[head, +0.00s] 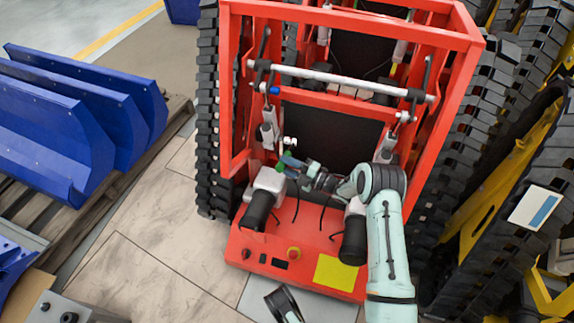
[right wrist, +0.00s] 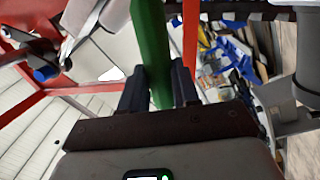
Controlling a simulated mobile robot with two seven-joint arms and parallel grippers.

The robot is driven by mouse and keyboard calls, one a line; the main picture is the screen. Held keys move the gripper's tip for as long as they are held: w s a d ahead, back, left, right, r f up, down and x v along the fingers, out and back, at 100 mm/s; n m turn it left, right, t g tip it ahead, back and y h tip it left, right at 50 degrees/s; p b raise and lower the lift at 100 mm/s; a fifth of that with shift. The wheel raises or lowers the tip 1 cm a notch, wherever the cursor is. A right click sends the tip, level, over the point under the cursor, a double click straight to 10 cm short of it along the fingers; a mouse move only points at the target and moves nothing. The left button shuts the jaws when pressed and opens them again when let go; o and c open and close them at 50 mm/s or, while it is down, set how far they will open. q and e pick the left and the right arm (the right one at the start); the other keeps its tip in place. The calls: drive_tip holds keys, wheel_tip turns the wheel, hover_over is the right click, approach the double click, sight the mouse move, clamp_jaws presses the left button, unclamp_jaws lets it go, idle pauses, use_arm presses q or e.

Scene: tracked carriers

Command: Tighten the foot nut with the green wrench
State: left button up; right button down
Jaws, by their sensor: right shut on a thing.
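My right gripper (head: 289,162) is inside the red carrier frame, low on its left side. In the right wrist view, its two dark fingers (right wrist: 158,85) are shut on the green wrench (right wrist: 150,42), whose handle runs up out of the picture. In the head view only a small part of the green wrench (head: 281,158) shows, by the fingertips. I cannot pick out the foot nut, or tell whether the wrench touches it. A grey cylinder (head: 267,135) stands just left of the gripper.
Grey-and-black motors (head: 258,205) flank the wrist. Blue panels (head: 75,115) rest on a pallet at left.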

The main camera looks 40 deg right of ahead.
drive_tip(key=shift+x, duration=0.9)
idle(1.2)
drive_tip(key=shift+a, duration=0.15)
idle(0.3)
drive_tip(key=c, duration=1.7)
unclamp_jaws()
clamp_jaws()
drive_tip(key=shift+w+d+r+m+p, duration=0.15)
drive_tip(key=shift+r+m+p, duration=0.1)
drive_tip(key=shift+r+m, duration=0.15)
drive_tip(key=shift+d+r+m+p, duration=0.15)
drive_tip(key=shift+r+m+p, duration=0.15)
drive_tip(key=shift+r, duration=0.1)
drive_tip(key=shift+w+d+r+m, duration=0.2)
drive_tip(key=shift+r+m, duration=0.1)
drive_tip(key=shift+r, duration=0.1)
drive_tip(key=shift+d+r+m, duration=0.15)
drive_tip(key=shift+r+m, duration=0.15)
drive_tip(key=shift+r, duration=0.05)
drive_tip(key=shift+w, duration=0.1)
